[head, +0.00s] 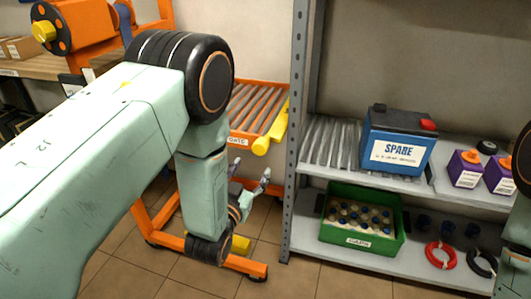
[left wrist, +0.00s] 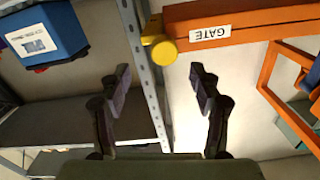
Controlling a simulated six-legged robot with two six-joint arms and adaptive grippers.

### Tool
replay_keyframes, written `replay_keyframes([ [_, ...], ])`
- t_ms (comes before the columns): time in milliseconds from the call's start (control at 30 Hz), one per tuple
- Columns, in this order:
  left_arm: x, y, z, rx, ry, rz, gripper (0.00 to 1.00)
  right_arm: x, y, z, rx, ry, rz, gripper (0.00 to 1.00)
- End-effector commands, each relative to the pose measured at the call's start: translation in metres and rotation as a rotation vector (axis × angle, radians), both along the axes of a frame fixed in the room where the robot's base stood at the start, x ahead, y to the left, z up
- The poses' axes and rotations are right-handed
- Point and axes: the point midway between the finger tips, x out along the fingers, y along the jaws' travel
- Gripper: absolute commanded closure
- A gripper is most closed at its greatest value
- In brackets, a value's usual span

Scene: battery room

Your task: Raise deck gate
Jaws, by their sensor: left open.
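The roller deck (head: 258,108) stands left of the shelf, in an orange frame. At its front end is an orange bar with a white GATE label (head: 238,141); the label also shows in the left wrist view (left wrist: 210,33). A yellow piece with a round knob (head: 261,146) sits at the bar's right end; the knob also shows in the left wrist view (left wrist: 160,47). My left gripper (head: 250,178) is open and empty, below the bar and apart from it. In the left wrist view its fingers (left wrist: 160,78) stand either side of the knob's line. My right gripper is out of view.
A grey shelf post (head: 297,130) stands close right of the deck. An orange machine (head: 85,28) is at the back left. Tiled floor is open in front.

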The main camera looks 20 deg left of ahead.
Motion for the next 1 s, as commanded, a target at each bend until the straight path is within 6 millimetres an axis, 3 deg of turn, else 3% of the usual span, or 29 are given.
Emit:
replay_keyframes([
  [167,0.008,0.004,0.005,0.007,-0.03,0.002,0.36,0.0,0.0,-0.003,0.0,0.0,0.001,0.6],
  [600,0.069,0.002,0.004,0.007,-0.028,0.002,0.36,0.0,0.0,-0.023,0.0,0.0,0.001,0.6],
  [1000,0.078,-0.001,0.006,0.007,-0.025,0.001,0.36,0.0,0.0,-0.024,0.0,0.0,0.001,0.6],
])
